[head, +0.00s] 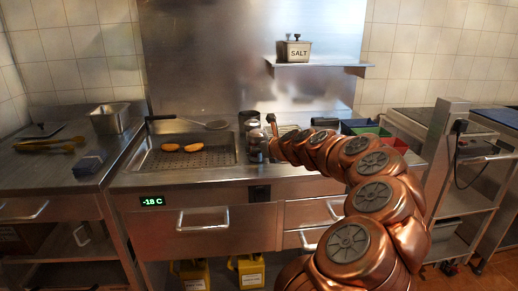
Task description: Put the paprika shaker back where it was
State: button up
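No shaker with a readable paprika label shows. Small metal cylinders (248,119) stand at the right end of the perforated grill pan, and I cannot tell if one is the paprika shaker. My copper arm reaches over the counter from the lower right. My gripper (262,145) is at its far end, close beside these cylinders. The gripper is small and partly hidden by the arm, so its fingers and anything between them cannot be made out.
Two golden-brown pieces of food (183,148) lie in the perforated pan (212,158), with a ladle (212,125) behind. A metal box marked SALT (295,50) stands on the wall shelf (318,65). Red and green containers (372,131) are right of the arm. Tongs (50,146) lie left.

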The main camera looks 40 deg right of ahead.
jog(key=shift+f, duration=0.1)
jog(key=o, duration=1.4)
jog(key=shift+s+r, duration=0.15)
jog(key=shift+r, duration=0.05)
jog(key=v, duration=1.1)
jog(key=shift+s+r, duration=0.25)
jog(key=shift+s, duration=0.05)
